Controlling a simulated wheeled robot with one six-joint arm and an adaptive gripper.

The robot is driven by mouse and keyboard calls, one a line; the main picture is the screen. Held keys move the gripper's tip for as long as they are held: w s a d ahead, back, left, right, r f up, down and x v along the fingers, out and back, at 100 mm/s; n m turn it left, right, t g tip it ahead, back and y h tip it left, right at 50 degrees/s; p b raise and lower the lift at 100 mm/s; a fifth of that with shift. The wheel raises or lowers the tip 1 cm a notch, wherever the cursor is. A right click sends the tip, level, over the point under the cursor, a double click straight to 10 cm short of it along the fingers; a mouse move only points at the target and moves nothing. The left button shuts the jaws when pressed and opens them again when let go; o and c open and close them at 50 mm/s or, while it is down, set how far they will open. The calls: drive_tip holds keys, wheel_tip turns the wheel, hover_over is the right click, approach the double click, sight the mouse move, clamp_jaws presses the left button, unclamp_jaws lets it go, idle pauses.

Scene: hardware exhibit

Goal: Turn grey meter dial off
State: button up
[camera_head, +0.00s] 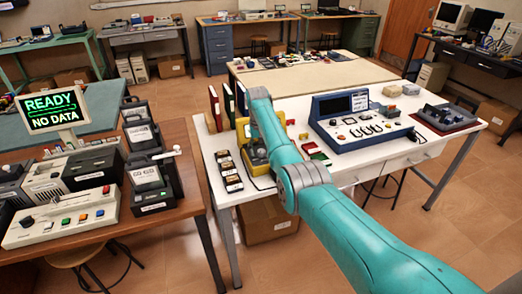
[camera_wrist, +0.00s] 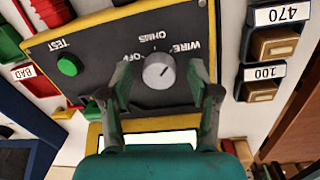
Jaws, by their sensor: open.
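The grey meter dial (camera_wrist: 159,71) sits on the dark panel of a yellow-edged meter (camera_wrist: 100,45). Labels reading "OHMS", "OFF" and "WIRE" stand around it, upside down in the wrist view. A pale line on the dial points up and to the right in that view; which label it marks is hard to tell. My gripper (camera_wrist: 165,85) is open, its two fingers one on each side of the dial; contact cannot be told. In the head view the yellow meter (camera_head: 254,158) is on the white table, partly hidden by my arm.
A green "TEST" button (camera_wrist: 69,65) is on the same panel. Blocks labelled 470 (camera_wrist: 275,43) and 100 (camera_wrist: 262,85) lie beside the meter. A red "BAD" bin (camera_wrist: 35,78) is on its other side. A blue instrument (camera_head: 350,125) stands to the right on the white table (camera_head: 215,150).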

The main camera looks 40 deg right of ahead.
drive_tip(key=shift+f, duration=0.1)
drive_tip(key=c, duration=1.2)
drive_tip(key=shift+o, duration=0.2)
drive_tip(key=n, duration=0.4)
drive_tip(key=shift+n, duration=0.4)
drive_tip(key=n, duration=0.4)
drive_tip(key=shift+d+n, duration=0.15)
drive_tip(key=shift+n, duration=0.15)
drive_tip(key=n, duration=0.4)
drive_tip(key=shift+n+t, duration=0.3)
drive_tip(key=shift+d+n, duration=0.1)
drive_tip(key=shift+n, duration=1.8)
